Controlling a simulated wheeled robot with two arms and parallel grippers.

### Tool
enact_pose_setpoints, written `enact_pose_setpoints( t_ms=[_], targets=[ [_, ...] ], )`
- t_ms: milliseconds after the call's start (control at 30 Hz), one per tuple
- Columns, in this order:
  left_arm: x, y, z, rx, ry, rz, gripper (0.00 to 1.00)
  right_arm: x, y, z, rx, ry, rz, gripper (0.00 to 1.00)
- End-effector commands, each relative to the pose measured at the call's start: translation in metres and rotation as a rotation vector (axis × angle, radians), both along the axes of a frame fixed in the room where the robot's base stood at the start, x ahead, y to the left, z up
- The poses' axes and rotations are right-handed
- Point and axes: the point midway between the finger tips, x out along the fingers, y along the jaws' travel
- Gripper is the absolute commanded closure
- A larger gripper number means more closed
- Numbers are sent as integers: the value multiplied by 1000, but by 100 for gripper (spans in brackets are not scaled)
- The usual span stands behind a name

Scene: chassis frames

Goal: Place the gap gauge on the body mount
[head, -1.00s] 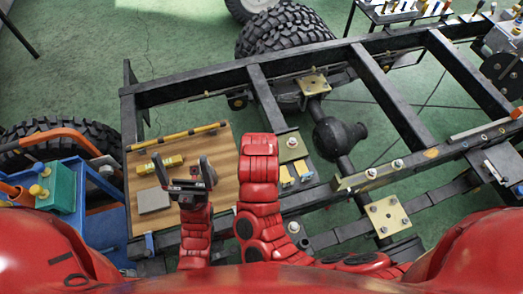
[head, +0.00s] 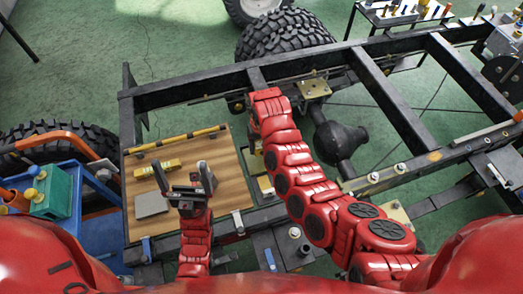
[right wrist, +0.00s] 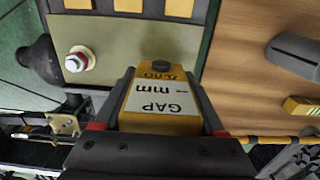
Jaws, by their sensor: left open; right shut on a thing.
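My right gripper (right wrist: 163,92) is shut on the gap gauge (right wrist: 160,103), a yellow block with a white label reading GAP mm. Beyond it in the right wrist view is a pale plate (right wrist: 110,55) with a bolt (right wrist: 77,61) and yellow pads, apparently the body mount. The gauge appears over this plate's edge; I cannot tell whether they touch. In the head view my right forearm hides the right gripper, the gauge and most of that plate. My left gripper (head: 186,178) is open and empty above the wooden board.
The wooden board (head: 222,197) holds a yellow block (head: 158,167), a grey plate (head: 151,204) and a striped bar (head: 177,139). Dark chassis rails (head: 190,92) surround the work area. A blue cart (head: 98,208) stands at the left.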

Motion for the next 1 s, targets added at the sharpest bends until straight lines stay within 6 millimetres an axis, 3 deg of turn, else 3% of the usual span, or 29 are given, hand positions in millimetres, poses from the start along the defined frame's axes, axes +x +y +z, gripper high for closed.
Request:
enact_pose_setpoints(
  t_ms=[367, 733, 767, 900, 1000],
  targets=[
    [0, 0, 14, 0, 0, 0, 0, -1, -1, -31, -1, 3, 0, 93],
    [0, 0, 10, 0, 0, 0, 0, 0, 0, -37, 1, -2, 0, 93],
    [0, 0, 11, 0, 0, 0, 0, 0, 0, -36, 1, -2, 0, 24],
    [0, 0, 12, 0, 0, 0, 0, 0, 0, -36, 1, -2, 0, 0],
    [0, 0, 12, 0, 0, 0, 0, 0, 0, -35, 1, -2, 0, 0]
  ],
)
